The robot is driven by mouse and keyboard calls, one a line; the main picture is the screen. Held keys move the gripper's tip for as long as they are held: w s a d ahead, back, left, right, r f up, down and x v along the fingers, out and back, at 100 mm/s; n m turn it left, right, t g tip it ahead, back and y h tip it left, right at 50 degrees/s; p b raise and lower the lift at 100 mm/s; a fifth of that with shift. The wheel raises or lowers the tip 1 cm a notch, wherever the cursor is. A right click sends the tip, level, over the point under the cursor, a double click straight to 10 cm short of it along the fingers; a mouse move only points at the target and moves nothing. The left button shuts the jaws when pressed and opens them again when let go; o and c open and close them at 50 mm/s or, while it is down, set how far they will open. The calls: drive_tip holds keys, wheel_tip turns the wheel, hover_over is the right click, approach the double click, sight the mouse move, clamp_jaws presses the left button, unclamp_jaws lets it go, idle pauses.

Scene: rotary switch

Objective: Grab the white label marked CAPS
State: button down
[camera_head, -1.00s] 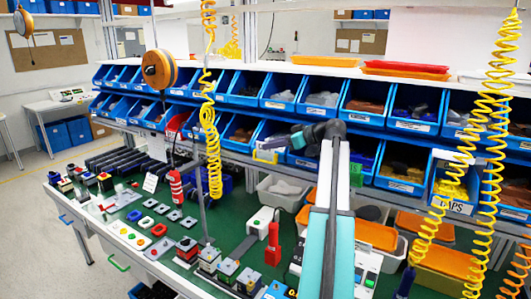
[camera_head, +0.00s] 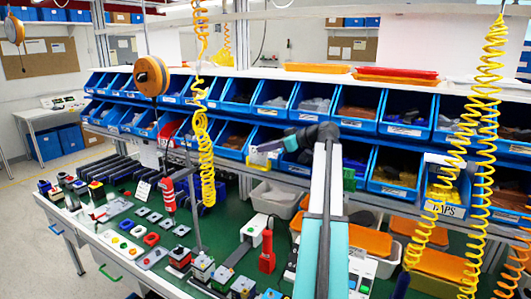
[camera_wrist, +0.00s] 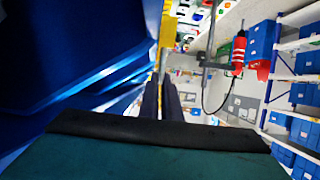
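The white label marked CAPS (camera_head: 445,209) is on the front of a blue bin (camera_head: 428,207) holding yellow parts, in the lower bin row at the right of the head view. A yellow coiled hose hangs close to it. My gripper (camera_head: 254,157) is at the end of my forearm, left of the elbow and well left of the label, in front of other bins. In the wrist view, the two dark fingers (camera_wrist: 161,88) lie close together; whether there is a gap is unclear. The label does not show in the wrist view.
Yellow coiled hoses (camera_head: 478,140) hang at the right, and another (camera_head: 203,150) left of my gripper. A large blue bin surface (camera_wrist: 60,70) fills the wrist view's left. A yellow piece (camera_wrist: 167,30) shows just beyond the fingers. The green bench (camera_head: 225,225) holds switches.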

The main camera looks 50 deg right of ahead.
drive_tip(key=shift+r+b, duration=0.5)
drive_tip(key=shift+r, duration=0.6)
drive_tip(key=shift+a+r, duration=0.1)
drive_tip(key=shift+a, duration=0.2)
drive_tip(key=s+a+r+b, duration=0.1)
drive_tip(key=a+b, duration=0.3)
drive_tip(key=a, duration=1.1)
drive_tip(key=shift+a+r, duration=0.2)
drive_tip(key=shift+r, duration=0.05)
